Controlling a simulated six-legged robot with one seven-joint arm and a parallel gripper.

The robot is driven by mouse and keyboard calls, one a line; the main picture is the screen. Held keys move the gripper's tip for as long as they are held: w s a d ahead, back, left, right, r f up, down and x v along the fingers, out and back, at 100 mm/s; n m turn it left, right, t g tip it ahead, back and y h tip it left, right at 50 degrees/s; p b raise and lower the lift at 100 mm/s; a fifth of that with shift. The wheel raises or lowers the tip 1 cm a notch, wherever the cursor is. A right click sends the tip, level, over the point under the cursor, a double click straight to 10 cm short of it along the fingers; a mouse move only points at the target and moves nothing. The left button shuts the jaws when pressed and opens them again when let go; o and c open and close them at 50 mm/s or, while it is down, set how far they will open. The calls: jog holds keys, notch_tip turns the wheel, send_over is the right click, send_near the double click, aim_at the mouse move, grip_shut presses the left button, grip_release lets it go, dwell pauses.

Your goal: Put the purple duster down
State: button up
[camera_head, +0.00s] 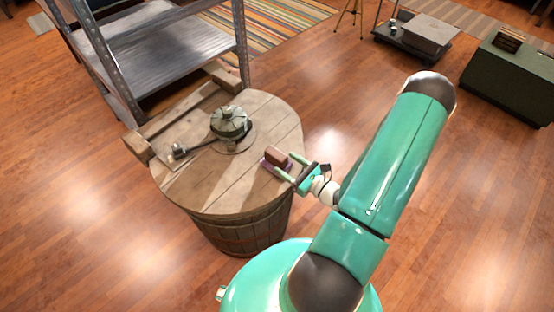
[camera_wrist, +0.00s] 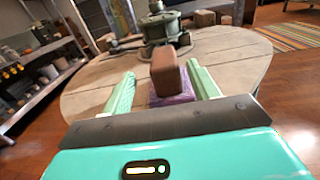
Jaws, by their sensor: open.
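The purple duster has a brown block-like top (camera_head: 277,156) and a purple base (camera_head: 268,164). It rests on the round wooden barrel top (camera_head: 205,192), near its right edge. In the wrist view its brown block (camera_wrist: 168,76) stands above the purple part (camera_wrist: 172,100). My gripper (camera_head: 282,165) is open, with one green finger on each side of the duster. In the wrist view the gripper (camera_wrist: 165,88) shows gaps between the fingers and the brown block. The underside of the duster is hidden.
A green-grey round metal device (camera_head: 229,122) with a lever stands on the barrel top. Wooden beams (camera_head: 185,115) lie along its far left edge. A metal shelf rack (camera_head: 150,50) stands behind. A dark green chest (camera_head: 508,80) is at the far right.

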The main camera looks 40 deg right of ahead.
aim_at(276, 153)
jog(key=x, duration=0.6)
jog(key=shift+w+d, duration=0.1)
jog(key=shift+d, duration=0.1)
grip_shut()
